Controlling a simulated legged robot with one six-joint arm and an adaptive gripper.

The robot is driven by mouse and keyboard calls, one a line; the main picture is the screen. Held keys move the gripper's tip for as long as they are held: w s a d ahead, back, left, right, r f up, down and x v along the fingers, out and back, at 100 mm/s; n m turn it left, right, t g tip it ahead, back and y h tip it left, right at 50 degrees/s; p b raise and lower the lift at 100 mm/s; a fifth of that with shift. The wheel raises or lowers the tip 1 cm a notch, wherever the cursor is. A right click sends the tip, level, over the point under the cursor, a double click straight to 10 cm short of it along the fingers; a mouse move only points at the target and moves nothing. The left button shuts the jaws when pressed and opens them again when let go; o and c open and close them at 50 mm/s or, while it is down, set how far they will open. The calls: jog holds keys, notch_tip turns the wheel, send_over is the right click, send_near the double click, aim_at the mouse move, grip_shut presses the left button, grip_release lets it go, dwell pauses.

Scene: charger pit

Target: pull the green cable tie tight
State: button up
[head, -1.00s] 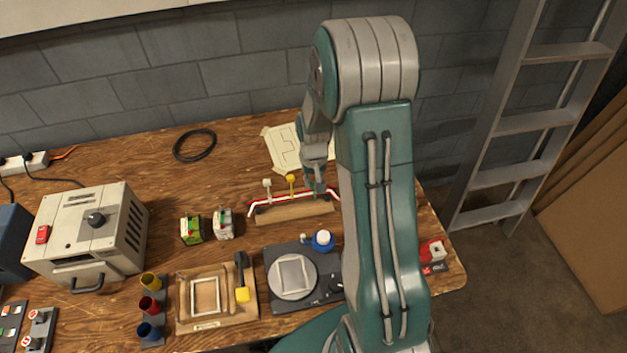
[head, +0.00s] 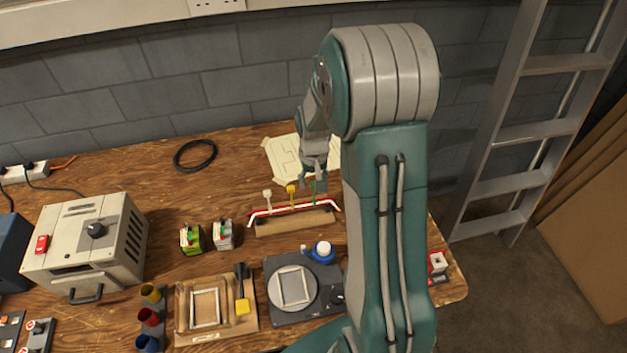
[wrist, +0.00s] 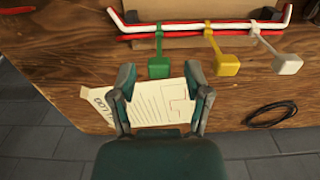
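The green cable tie (head: 314,193) stands at the right part of a red and white cable bundle (head: 285,209) on a wooden block (head: 295,224). In the wrist view its strap ends in a square green tab (wrist: 158,68), lined up between my fingertips. My gripper (head: 313,182) is just above the green tie in the head view. In the wrist view my gripper (wrist: 160,75) has its two fingers spread wide with nothing held; the tab appears just beyond them. A yellow tie (wrist: 228,64) and a white tie (wrist: 288,63) sit beside it on the same bundle.
A paper drawing (head: 285,155) lies behind the block, and a black cable coil (head: 195,155) lies further left. In front are a dark round-plate device (head: 292,310) and a blue-and-white container (head: 322,252). A grey ladder (head: 500,150) leans at right.

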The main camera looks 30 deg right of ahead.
aim_at(313, 183)
jog(key=shift+r, duration=0.1)
notch_tip(313, 183, up, 12)
dwell(0.5)
jog(key=shift+f, duration=0.2)
